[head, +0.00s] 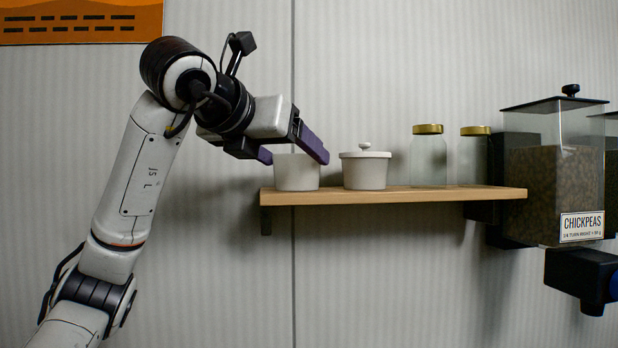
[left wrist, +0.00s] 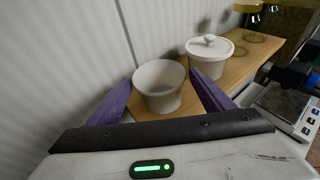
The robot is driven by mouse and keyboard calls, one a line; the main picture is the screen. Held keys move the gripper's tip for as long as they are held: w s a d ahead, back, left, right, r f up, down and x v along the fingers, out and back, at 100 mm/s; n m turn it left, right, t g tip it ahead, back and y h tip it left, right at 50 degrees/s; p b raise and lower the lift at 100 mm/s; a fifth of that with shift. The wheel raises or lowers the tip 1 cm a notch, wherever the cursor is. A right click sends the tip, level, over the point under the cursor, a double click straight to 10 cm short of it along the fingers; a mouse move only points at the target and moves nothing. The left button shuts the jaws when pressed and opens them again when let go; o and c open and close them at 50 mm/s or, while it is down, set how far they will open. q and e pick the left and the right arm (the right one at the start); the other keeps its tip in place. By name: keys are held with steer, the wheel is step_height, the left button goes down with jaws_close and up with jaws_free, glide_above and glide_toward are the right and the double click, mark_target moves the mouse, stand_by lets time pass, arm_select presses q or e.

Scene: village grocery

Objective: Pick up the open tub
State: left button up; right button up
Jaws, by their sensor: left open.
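The open tub (head: 296,174) is a small white round pot with no lid. It stands upright near the left end of the wooden shelf (head: 400,195). In the left wrist view the open tub (left wrist: 161,88) shows its empty-looking inside, between the fingers. My left gripper (head: 296,154) is open, with its purple fingers around the tub's upper part in the head view. In the left wrist view a finger of my left gripper (left wrist: 160,98) lies on each side of the tub; whether they touch it I cannot tell. My right gripper is not in view.
A white lidded tub (head: 366,171) stands just right of the open tub, close to the gripper's right finger. Two glass jars with gold lids (head: 429,157) stand farther right. A chickpea dispenser (head: 556,172) hangs at the right end. The wall is close behind the shelf.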

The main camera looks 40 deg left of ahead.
arm_select(q)
steer(key=shift+x, duration=0.9)
steer(key=p+x, duration=0.1)
steer(key=x, duration=0.3)
steer(key=shift+w+a, duration=0.15)
steer(key=shift+w+a+f, duration=0.1)
steer(key=shift+w, duration=0.2)
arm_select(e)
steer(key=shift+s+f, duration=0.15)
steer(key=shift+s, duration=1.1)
arm_select(q)
steer(key=shift+c, duration=0.5)
steer(key=c, duration=0.7)
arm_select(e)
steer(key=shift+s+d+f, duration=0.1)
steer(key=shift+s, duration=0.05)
